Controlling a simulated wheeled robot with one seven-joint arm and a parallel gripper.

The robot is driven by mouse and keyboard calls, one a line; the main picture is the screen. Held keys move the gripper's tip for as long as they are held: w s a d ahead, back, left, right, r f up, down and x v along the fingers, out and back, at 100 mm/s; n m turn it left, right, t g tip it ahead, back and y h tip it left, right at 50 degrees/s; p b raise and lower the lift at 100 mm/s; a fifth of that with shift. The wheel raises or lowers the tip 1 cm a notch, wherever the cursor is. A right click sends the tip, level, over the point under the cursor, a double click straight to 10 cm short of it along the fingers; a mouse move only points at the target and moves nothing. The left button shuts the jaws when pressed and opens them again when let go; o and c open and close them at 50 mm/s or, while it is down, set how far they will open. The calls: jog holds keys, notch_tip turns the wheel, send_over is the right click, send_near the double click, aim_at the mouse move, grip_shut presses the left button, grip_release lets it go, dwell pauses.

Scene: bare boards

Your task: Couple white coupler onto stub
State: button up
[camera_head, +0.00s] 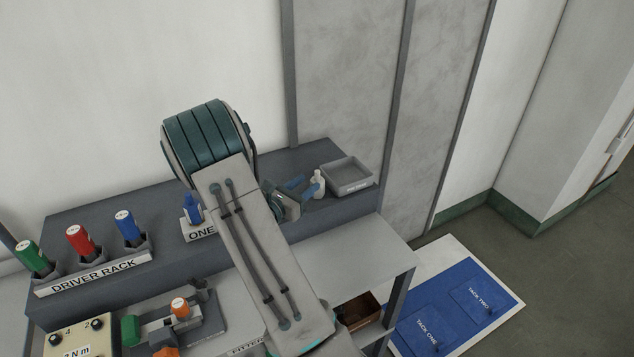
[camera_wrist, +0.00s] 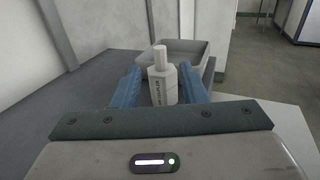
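My gripper (camera_head: 303,186) is open over the back shelf, its blue fingers apart; it also shows in the wrist view (camera_wrist: 160,88). A small white bottle-shaped piece with a narrow top (camera_wrist: 163,82) stands upright between or just beyond the fingertips. Dark print runs up its side, too small to read. In the head view this white piece (camera_head: 319,181) stands beside the fingers. I cannot tell whether it is the white coupler. No stub can be made out for certain; a grey fixture with green and orange parts (camera_head: 165,329) sits on the lower bench.
A grey tray (camera_head: 347,189) stands just behind the white piece. The driver rack (camera_head: 95,273) holds green, red and blue drivers at left. A blue-topped holder marked ONE (camera_head: 199,232) is left of my arm. A blue floor mat (camera_head: 455,310) lies at right.

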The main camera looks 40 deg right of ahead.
aim_at(316, 176)
jog(key=p+x, duration=0.2)
jog(key=x, duration=0.3)
jog(key=shift+s+r, duration=0.1)
jog(key=shift+r, duration=0.1)
jog(key=shift+d+f, duration=0.1)
jog(key=shift+d, duration=0.25)
grip_shut()
